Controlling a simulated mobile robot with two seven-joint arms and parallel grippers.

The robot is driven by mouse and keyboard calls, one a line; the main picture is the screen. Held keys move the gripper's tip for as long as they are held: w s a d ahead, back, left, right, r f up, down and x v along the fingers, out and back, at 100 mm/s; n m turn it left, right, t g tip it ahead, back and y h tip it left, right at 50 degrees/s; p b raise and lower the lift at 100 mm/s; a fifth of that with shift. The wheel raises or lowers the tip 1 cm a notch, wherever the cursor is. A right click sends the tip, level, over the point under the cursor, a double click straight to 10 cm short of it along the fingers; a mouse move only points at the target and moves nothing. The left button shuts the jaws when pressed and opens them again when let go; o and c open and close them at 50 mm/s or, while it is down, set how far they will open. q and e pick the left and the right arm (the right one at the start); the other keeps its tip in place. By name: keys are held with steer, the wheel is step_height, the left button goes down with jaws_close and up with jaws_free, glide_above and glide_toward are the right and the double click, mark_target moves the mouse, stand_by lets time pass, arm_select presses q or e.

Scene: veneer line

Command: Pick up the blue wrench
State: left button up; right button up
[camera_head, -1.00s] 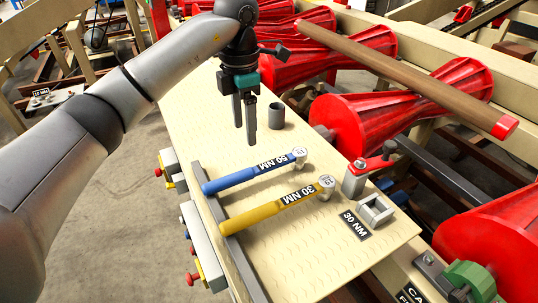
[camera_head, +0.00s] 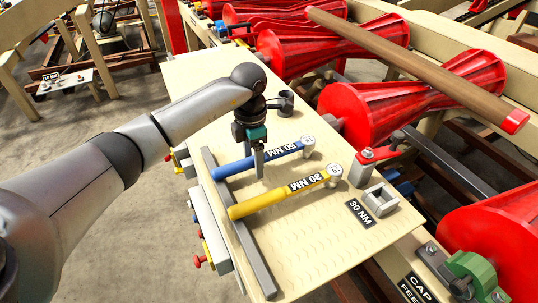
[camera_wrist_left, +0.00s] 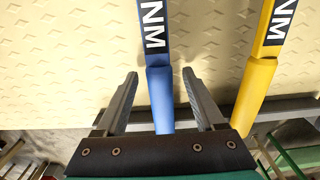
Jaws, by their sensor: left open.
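The blue wrench (camera_head: 230,169), with a "50 NM" label and a round metal head, lies on the cream table above the yellow wrench. My left gripper (camera_head: 259,166) points down over its handle, coming in from the left. In the left wrist view, the blue handle (camera_wrist_left: 160,98) runs between the two open fingers (camera_wrist_left: 159,78), with a gap on each side. The fingers are not closed on it. In the head view the gripper hides part of the handle. My right gripper is not in view.
The yellow wrench (camera_head: 260,205), labelled "30 NM", lies close by. It also shows in the left wrist view (camera_wrist_left: 258,85). A grey rail (camera_head: 240,225) edges the table. A dark cup (camera_head: 286,103), a red-handled clamp (camera_head: 372,155) and a grey bracket (camera_head: 380,199) stand nearby.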

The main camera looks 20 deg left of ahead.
arm_select(q)
steer(key=shift+f, duration=0.55)
jaws_close()
steer(key=shift+r, duration=0.1)
stand_by(0.9)
